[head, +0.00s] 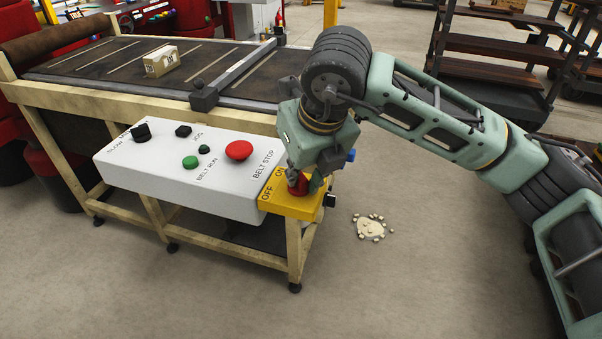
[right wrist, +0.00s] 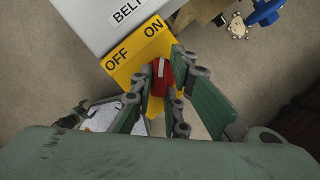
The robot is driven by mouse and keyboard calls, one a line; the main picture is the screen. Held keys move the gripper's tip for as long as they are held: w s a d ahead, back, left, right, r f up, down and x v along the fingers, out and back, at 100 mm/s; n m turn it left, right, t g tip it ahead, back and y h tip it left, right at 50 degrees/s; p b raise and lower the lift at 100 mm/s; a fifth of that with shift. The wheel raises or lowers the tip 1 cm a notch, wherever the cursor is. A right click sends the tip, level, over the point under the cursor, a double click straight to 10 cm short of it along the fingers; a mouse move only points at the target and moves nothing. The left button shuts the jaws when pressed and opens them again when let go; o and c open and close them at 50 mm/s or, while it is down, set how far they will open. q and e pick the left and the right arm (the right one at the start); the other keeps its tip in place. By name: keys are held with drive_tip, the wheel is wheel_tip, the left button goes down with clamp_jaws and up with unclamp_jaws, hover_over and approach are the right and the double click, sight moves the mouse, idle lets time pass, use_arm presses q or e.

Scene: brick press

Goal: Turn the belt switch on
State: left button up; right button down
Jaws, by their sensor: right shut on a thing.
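The belt switch is a red knob (right wrist: 161,80) with a white mark, on a yellow plate (right wrist: 121,77) lettered OFF and ON. In the right wrist view the white mark points up, roughly toward ON. In the head view the red knob (head: 298,183) shows under my right gripper, on the yellow plate (head: 290,207) at the right end of the white control box (head: 180,180). My right gripper (right wrist: 164,84) is shut on the red knob, with a finger at each side. My left gripper is not in view.
The white box carries a red belt stop button (head: 239,150), a green belt run button (head: 190,162) and black knobs. Behind it is a conveyor (head: 110,65) with a carton (head: 161,61).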

drive_tip(key=shift+f, duration=0.1)
drive_tip(key=c, duration=1.7)
unclamp_jaws()
drive_tip(key=v, duration=1.2)
drive_tip(key=shift+w, duration=0.1)
drive_tip(key=shift+a, duration=0.1)
